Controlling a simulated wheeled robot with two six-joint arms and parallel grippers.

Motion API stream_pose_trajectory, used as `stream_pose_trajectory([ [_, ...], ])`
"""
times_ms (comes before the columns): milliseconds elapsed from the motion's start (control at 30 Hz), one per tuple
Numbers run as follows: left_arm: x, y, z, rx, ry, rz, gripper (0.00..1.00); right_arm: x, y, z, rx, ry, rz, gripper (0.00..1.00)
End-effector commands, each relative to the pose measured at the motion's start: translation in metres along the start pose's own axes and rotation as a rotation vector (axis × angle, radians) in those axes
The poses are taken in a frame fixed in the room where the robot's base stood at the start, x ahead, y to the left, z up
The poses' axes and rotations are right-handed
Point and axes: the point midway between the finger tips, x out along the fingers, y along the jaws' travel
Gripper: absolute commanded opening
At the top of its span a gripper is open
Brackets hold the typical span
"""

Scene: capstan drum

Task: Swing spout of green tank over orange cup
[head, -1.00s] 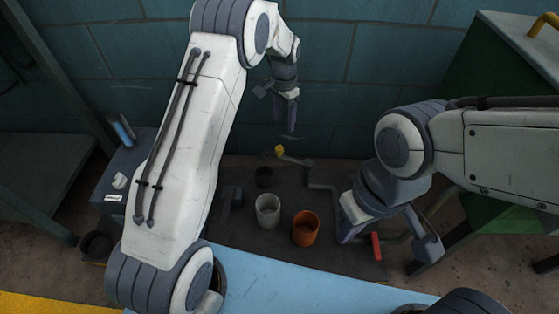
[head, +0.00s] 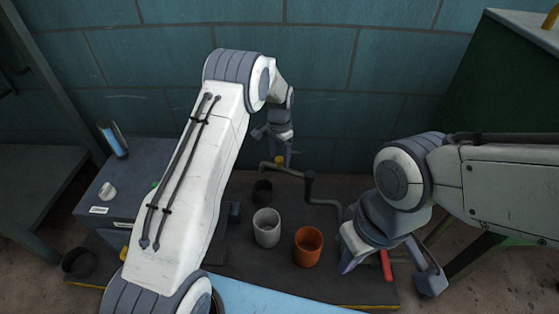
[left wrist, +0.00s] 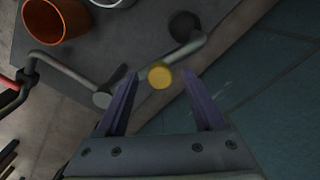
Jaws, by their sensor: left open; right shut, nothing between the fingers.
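The spout (head: 290,171) is a thin grey pipe joined to a dark upright elbow (head: 309,185). A yellow knob (left wrist: 160,76) sits on it; its free end is by a small black cup (head: 262,191). The orange cup (head: 308,247) stands upright on the dark mat, nearer than the spout and right of a white cup (head: 266,228). My left gripper (head: 281,153) is open above the spout; in the left wrist view the knob shows between its fingertips, contact unclear. My right gripper (head: 348,262) is shut and empty, right of the orange cup. I cannot make out the green tank for certain.
A red handle (head: 386,265) is beside my right gripper. A grey box (head: 128,185) with a blue vial (head: 113,139) stands at left. A large dark green block (head: 500,85) is at right, a tiled wall behind. A light blue surface (head: 270,292) lies in front.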

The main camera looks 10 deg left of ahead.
Motion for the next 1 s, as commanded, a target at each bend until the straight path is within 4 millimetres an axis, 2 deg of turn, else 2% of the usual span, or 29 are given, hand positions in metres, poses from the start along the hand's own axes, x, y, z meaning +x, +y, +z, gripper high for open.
stream_pose_trajectory([
  [233, 0.0005, -0.0001, -0.0002, 0.000, 0.001, 0.000, 0.70, 0.0001, 0.0000, 0.0000, 0.000, 0.000, 0.000, 0.00],
  [367, 0.0005, -0.0001, -0.0002, 0.000, 0.001, 0.000, 0.20, 0.0001, 0.0000, 0.0000, 0.000, 0.000, 0.000, 0.00],
  [400, 0.0005, 0.0000, -0.0001, 0.000, 0.000, 0.000, 0.04, 0.0001, 0.0000, 0.0000, 0.000, 0.000, 0.000, 0.00],
  [433, 0.0005, 0.0000, -0.0001, 0.000, 0.000, 0.000, 0.00, 0.0001, 0.0000, 0.0000, 0.000, 0.000, 0.000, 0.00],
  [1000, 0.0005, 0.0003, 0.0000, 0.000, 0.000, 0.001, 0.00, 0.0001, 0.0000, 0.0000, 0.000, 0.000, 0.000, 0.00],
])
